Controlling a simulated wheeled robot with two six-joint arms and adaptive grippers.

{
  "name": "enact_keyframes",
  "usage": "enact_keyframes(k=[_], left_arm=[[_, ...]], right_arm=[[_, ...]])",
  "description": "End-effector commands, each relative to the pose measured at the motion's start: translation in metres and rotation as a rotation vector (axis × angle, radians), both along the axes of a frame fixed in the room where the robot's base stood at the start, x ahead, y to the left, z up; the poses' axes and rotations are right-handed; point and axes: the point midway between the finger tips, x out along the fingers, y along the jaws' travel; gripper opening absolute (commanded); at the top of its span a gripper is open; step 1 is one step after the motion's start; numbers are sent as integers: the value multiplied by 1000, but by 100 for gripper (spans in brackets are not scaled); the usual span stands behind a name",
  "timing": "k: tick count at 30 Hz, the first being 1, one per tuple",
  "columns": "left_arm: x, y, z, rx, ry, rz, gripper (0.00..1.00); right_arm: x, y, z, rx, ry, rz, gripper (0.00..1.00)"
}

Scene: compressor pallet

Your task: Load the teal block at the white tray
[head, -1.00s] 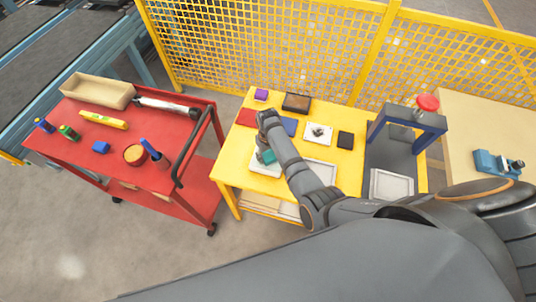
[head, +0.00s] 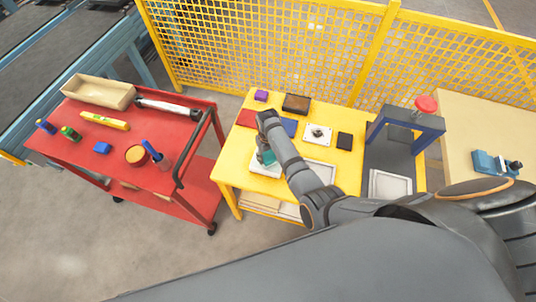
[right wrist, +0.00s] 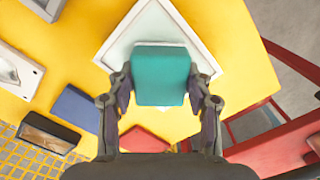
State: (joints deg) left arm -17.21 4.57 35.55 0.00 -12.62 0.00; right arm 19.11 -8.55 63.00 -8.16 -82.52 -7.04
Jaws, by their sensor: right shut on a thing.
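The teal block (right wrist: 161,75) sits between the two fingers of my right gripper (right wrist: 161,92), which is shut on it. In the head view the teal block (head: 268,157) shows only partly, beside my right gripper (head: 264,146). A white tray (right wrist: 122,38) lies on the yellow table behind the block in the right wrist view. In the head view this white tray (head: 256,170) is partly hidden by my right arm. I cannot tell whether the block touches the tray. My left gripper is not in view.
The yellow table (head: 228,165) also bears a blue piece (head: 289,126), a black block (head: 345,141), a brown box (head: 296,103) and a purple block (head: 261,95). A red cart (head: 75,152) stands left; a grey press frame (head: 405,120) stands right.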

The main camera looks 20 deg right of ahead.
Motion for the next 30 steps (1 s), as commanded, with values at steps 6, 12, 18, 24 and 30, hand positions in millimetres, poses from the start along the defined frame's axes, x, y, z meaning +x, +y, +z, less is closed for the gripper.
enact_keyframes(k=[6, 12, 18, 24, 30], left_arm=[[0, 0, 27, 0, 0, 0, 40], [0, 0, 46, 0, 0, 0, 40], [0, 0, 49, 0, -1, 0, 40], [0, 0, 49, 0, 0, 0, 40], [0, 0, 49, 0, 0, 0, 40]], right_arm=[[1, 0, 26, 0, -3, 0, 26], [1, 0, 43, -1, -2, 0, 26], [2, 0, 57, 0, -4, 0, 26], [1, 0, 62, 0, -3, 0, 26], [1, 0, 62, 0, -3, 0, 26]])
